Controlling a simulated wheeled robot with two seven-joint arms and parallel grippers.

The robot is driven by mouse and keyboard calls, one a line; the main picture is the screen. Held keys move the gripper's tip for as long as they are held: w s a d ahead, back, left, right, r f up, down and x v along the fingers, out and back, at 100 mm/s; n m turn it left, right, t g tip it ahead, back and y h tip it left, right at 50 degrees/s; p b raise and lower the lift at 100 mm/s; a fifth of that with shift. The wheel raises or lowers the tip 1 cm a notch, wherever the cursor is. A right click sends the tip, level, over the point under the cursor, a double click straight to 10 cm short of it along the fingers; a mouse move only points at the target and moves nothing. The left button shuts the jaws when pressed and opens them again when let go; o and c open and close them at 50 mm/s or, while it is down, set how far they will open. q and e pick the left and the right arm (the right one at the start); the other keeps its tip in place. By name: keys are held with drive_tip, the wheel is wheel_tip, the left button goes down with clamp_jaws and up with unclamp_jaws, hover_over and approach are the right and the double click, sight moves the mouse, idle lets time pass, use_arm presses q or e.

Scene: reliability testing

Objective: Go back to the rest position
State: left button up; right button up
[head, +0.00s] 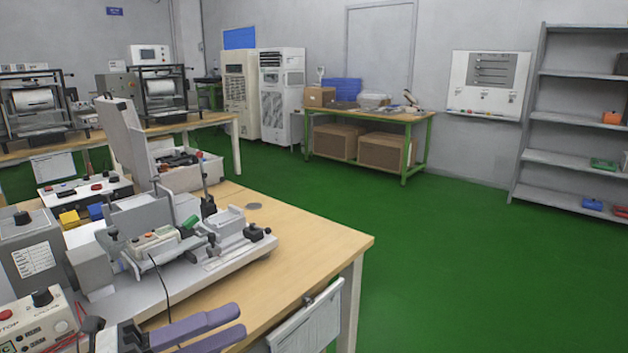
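My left gripper (241,320) shows at the bottom of the head view, left of centre. Its two purple-grey fingers point right, with a gap between their tips and nothing seen between them. It appears over the near part of the wooden workbench (318,243), close to the bench's front edge. My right gripper is not in view.
A grey test machine (228,243) with a cable stands on the bench behind the gripper. A control box (36,325) is at lower left. A clipboard sheet (308,325) hangs on the bench front. Green floor (455,265) to the right is clear.

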use_arm(q)
drive_tip(key=s+a+f+n+t+y, duration=0.1)
drive_tip(key=a+f+n+t+y, duration=0.15)
drive_tip(key=f+n+y, duration=0.5)
drive_tip(key=a+f+n+t+y, duration=0.1)
drive_tip(key=f+n+t+y, duration=0.3)
drive_tip(key=f+n, duration=0.7)
drive_tip(key=s+d+f+n+g+y, duration=0.2)
drive_tip(key=s+f+n+g, duration=0.5)
drive_tip(key=s+f+n, duration=0.4)
drive_tip(key=s+f+y, duration=0.1)
drive_tip(key=s+f, duration=0.5)
drive_tip(key=shift+d+n, duration=0.15)
drive_tip(key=shift+n, duration=0.2)
drive_tip(key=shift+g, duration=0.25)
